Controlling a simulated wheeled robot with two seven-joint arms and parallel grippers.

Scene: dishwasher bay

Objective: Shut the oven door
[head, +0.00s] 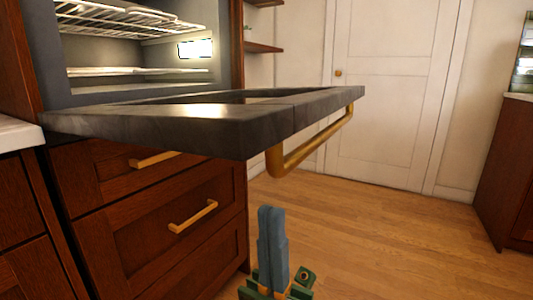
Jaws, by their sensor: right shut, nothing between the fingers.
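The oven door (190,129) is dark grey and hangs open, almost level, out from the oven (52,60). Its brass bar handle (312,150) runs along the underside of the outer edge. The lit oven inside shows wire racks (130,18). My right gripper (272,212) points up from the bottom of the head view, below the door and its handle. Its blue fingers are together with nothing between them, and it appears apart from the door. My left gripper is not in view.
Dark wood drawers (150,205) with brass pulls stand under the oven. A pale counter edge (18,134) is at the left. The wood floor (400,240) is clear to the right, towards a white door (390,100) and another cabinet (508,170).

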